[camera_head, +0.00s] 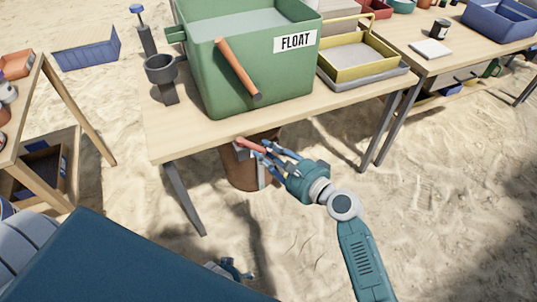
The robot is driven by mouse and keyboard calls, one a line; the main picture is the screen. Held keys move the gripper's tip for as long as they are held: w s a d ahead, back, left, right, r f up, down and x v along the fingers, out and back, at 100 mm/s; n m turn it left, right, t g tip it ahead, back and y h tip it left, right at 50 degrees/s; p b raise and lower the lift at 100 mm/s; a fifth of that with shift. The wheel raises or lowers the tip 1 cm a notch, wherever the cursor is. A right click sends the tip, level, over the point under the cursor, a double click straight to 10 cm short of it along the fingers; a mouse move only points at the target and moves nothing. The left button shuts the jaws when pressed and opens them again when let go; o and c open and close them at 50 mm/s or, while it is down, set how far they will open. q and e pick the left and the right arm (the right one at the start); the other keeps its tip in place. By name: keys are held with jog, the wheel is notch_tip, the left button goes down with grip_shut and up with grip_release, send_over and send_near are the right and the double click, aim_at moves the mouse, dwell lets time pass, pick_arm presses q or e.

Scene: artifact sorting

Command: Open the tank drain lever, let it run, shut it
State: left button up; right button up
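The green tank (225,80) labelled FLOAT stands on the wooden table and holds pale liquid. An orange-brown bar (238,68) slants down across its front. Below the table's front edge, a red lever handle (249,144) sticks out beside a grey fitting, above a brown bucket (240,172) on the sand. My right gripper (262,152) is at the red handle, its blue fingertips on either side of its end; whether they press on it is unclear. What seems to be my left gripper (234,269) shows at the bottom, mostly hidden behind my body.
A yellow tray (357,72) rests on a grey tray right of the tank. A grey stand with a cup (162,75) is at its left. Another table with a blue bin (500,18) is at the right, wooden shelving (58,105) at the left. Open sand lies in front.

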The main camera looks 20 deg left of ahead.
dwell(0.3)
jog(key=shift+s+d+f, duration=0.1)
jog(key=shift+d, duration=0.05)
jog(key=v, duration=1.1)
jog(key=shift+s+d, duration=0.15)
jog(key=shift+d, duration=0.15)
